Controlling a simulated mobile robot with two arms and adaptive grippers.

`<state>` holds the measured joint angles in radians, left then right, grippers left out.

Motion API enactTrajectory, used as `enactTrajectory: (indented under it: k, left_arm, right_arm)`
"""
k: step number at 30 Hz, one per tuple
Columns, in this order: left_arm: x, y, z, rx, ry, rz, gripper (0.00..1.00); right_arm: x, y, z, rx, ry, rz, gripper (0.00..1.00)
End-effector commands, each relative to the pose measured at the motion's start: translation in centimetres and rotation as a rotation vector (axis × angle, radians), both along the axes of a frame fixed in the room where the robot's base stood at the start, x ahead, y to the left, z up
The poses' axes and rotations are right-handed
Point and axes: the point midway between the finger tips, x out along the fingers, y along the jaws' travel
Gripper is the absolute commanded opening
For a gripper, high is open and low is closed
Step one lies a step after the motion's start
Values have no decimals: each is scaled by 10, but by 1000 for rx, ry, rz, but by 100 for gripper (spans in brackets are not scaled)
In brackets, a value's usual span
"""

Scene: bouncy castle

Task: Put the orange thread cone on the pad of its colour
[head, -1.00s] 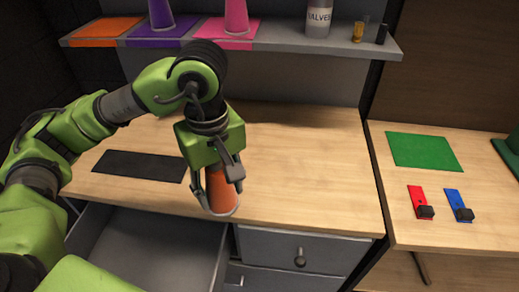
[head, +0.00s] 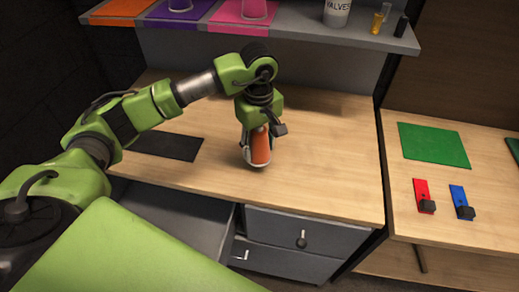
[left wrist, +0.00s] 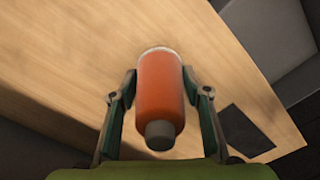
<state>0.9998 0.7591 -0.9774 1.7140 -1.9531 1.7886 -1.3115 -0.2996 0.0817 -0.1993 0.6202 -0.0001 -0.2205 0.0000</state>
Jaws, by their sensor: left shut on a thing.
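The orange thread cone (head: 261,147) is upright between the fingers of my left gripper (head: 257,158), which is shut on it above the wooden desk. The left wrist view shows the cone (left wrist: 160,88) between both fingers, its grey tip toward the camera. Whether its base touches the desk I cannot tell. The orange pad (head: 122,8) lies at the left end of the grey shelf and its visible part is bare. My right gripper is not in view.
The grey shelf (head: 300,38) also bears a purple cone (head: 180,5) and a pink cone (head: 254,9) on their pads, a VALVES bottle (head: 337,12) and small vials. A dark mat (head: 168,146) lies on the desk (head: 330,165). A drawer (head: 175,215) stands open below.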

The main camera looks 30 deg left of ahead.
Motion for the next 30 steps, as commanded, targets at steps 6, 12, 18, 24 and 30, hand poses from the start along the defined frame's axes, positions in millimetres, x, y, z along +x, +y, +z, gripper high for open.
enactTrajectory:
  k: [6,12,18,24,30]
  left_arm:
    - [5,1,-16,0,6,-1,16]
    - [6,1,-38,0,0,-1,16]
    - [6,1,-39,0,-1,-1,16]
    - [6,1,-41,1,-1,-1,61]
    - [6,1,-41,1,0,-1,61]
  right_arm:
    - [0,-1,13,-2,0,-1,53]
    - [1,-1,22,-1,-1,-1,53]
    - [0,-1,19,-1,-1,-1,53]
    - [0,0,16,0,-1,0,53]
    - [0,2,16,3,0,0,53]
